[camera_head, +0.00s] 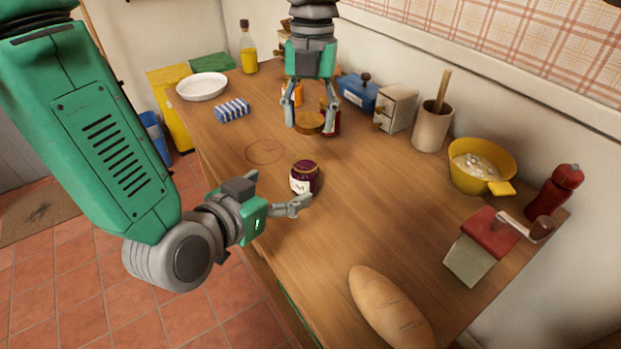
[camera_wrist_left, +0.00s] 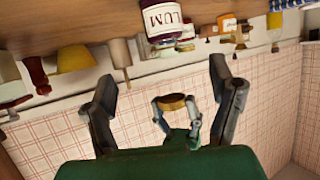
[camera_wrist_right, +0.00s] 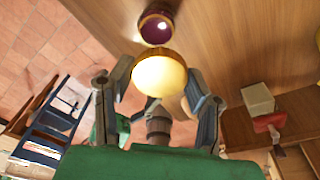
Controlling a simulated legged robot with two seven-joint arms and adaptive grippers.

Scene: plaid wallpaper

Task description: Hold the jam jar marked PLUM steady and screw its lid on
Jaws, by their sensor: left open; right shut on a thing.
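The PLUM jam jar (camera_head: 304,177), dark purple with a white label, stands upright on the wooden counter. In the left wrist view the jar (camera_wrist_left: 166,22) shows the letters LUM. My left gripper (camera_head: 280,190) is open beside the jar, its fingers apart on the jar's near-left side; I cannot tell whether they touch it. My right gripper (camera_head: 308,118) is shut on the round golden lid (camera_head: 308,124), behind the jar and off it. The right wrist view shows the lid (camera_wrist_right: 160,76) between the fingers, with the uncovered jar (camera_wrist_right: 155,27) beyond.
A red jar (camera_head: 333,122) stands close beside my right gripper. A bread loaf (camera_head: 388,305), red-topped grinder (camera_head: 480,245) and yellow bowl (camera_head: 482,165) stand to the right. A striped cloth (camera_head: 232,110) and white plate (camera_head: 203,86) lie at the left. Counter right of the jar is clear.

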